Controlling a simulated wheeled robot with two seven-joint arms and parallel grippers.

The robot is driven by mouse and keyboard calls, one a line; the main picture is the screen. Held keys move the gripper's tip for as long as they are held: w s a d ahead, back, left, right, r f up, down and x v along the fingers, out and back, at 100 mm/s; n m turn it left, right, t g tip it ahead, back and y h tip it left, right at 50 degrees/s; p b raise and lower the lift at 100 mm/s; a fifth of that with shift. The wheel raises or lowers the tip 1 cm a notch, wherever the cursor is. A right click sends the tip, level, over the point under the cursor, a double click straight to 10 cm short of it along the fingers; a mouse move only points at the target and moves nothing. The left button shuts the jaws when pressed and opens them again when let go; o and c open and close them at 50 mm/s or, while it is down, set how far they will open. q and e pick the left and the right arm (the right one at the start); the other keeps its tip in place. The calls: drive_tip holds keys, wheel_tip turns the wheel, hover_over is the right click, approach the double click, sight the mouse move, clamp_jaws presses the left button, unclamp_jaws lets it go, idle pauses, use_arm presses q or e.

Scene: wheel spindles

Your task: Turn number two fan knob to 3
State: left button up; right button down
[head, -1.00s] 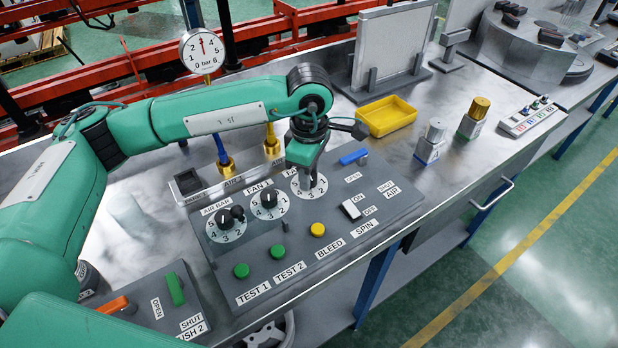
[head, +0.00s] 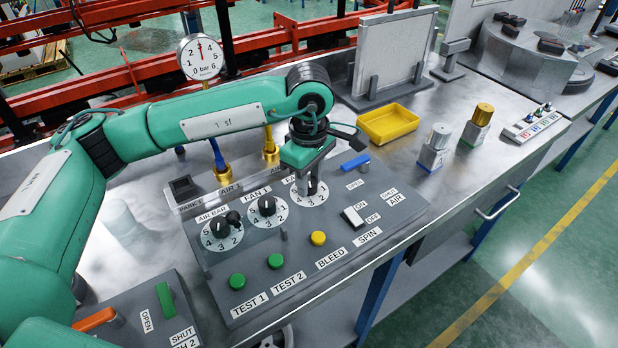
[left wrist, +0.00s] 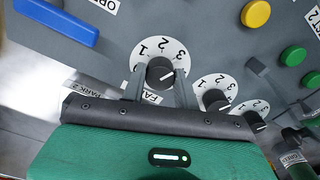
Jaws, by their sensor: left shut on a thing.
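The FAN 2 knob is dark, on a white numbered dial (head: 313,200) at the back of the grey control panel (head: 330,222). My left gripper (head: 308,187) points down at it and covers much of it in the head view. In the left wrist view the black knob (left wrist: 160,73) sits between the two fingers of my left gripper (left wrist: 159,88), which are shut on it. A pale mark shows on the knob, but I cannot tell surely which number it faces. The FAN 1 knob (head: 267,205) and AIR BAR knob (head: 220,229) stand to its left. My right gripper is out of view.
Green TEST buttons (head: 237,281) and a yellow BLEED button (head: 318,238) are at the panel's front. A white SPIN switch (head: 352,217) and blue handle (head: 355,162) lie to the right. A gauge (head: 201,57) and hose fittings stand behind. A yellow tray (head: 388,124) is beyond.

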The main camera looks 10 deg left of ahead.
use_arm(q)
drive_tip(key=o, duration=1)
drive_tip(key=shift+c, duration=0.2)
drive_tip(key=shift+r, duration=0.1)
wheel_tip(320, 180, up, 14)
drive_tip(key=shift+f, duration=0.2)
